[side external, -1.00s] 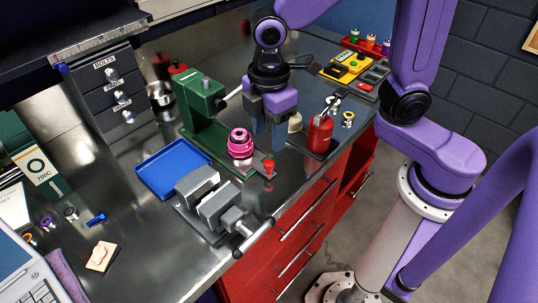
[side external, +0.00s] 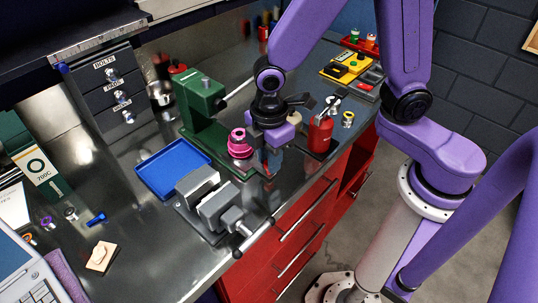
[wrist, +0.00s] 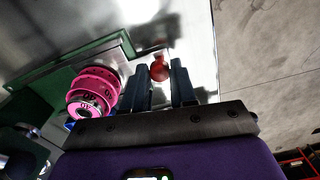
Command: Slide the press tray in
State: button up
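The green press (side external: 203,103) stands on the steel bench, with a pink ribbed part (side external: 240,143) at its front. The press tray is a low green-edged slide (side external: 228,168) at its base, partly hidden by my gripper. Its red knob (wrist: 159,70) shows between my fingertips in the wrist view. My gripper (side external: 268,168) is low at the tray's front end. Its two fingers (wrist: 161,80) straddle the knob and look open, with little room on either side. The pink part also shows left of the fingers in the wrist view (wrist: 93,93).
A grey vise (side external: 215,205) and a blue tray (side external: 173,167) lie left of the press. A red can (side external: 320,136) stands close to the right of my gripper. The bench's front edge and red drawers (side external: 300,225) are just beyond the knob.

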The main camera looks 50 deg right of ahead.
aim_at(253, 161)
grip_shut()
jog(key=shift+w, duration=2.5)
jog(key=o, duration=0.6)
grip_release()
notch_tip(253, 161, up, 18)
jog(key=shift+f, duration=0.25)
